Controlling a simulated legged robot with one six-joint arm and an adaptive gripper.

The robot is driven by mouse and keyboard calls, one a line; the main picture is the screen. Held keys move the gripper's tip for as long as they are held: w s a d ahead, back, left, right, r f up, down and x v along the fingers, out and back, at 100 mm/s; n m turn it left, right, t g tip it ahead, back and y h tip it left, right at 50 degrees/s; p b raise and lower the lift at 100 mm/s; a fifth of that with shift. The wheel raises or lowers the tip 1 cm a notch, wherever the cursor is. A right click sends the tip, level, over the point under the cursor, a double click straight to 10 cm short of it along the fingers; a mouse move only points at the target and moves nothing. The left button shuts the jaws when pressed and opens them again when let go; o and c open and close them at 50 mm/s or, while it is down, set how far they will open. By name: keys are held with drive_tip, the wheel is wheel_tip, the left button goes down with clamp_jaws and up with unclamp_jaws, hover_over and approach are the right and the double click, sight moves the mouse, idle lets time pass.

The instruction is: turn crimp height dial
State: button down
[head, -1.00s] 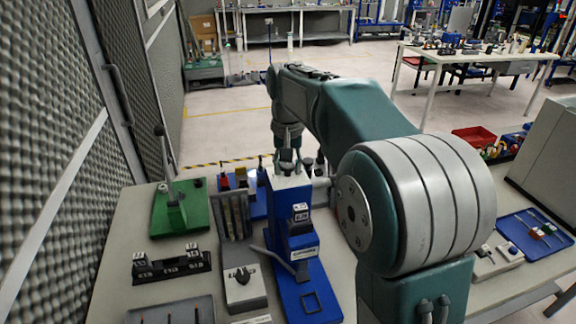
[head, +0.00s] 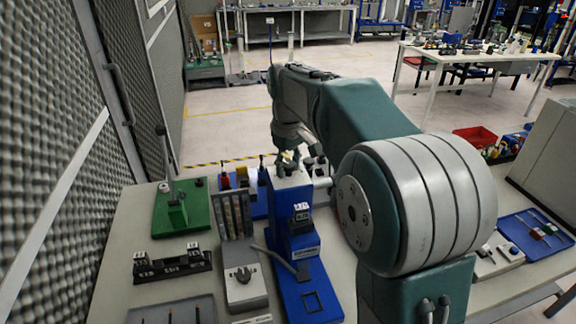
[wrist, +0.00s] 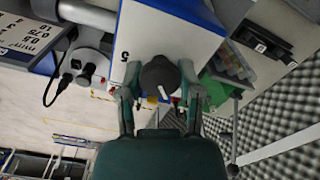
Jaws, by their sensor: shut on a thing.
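The blue crimp press (head: 301,279) stands on the table with a white top. Its dark round dial (wrist: 159,75), with a white pointer mark, sits on the white top face in the wrist view. My gripper (wrist: 160,100) has its two fingers on either side of the dial and is shut on it. In the head view my gripper (head: 289,158) is above the press top, and the dial is mostly hidden there. A printed figure shows on the white face beside the dial.
A green lever press (head: 180,212) stands at the left. A black block holder (head: 172,265), a grey fixture (head: 244,285) and a blue tray (head: 535,234) are also on the table. A foam wall (head: 45,170) bounds the left side.

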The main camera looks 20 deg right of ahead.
sight(287, 163)
drive_tip(key=shift+s+f, duration=0.1)
drive_tip(key=shift+f, duration=0.1)
drive_tip(key=shift+c, duration=1.3)
unclamp_jaws()
drive_tip(key=shift+r, duration=0.1)
wheel_tip(287, 163, up, 12)
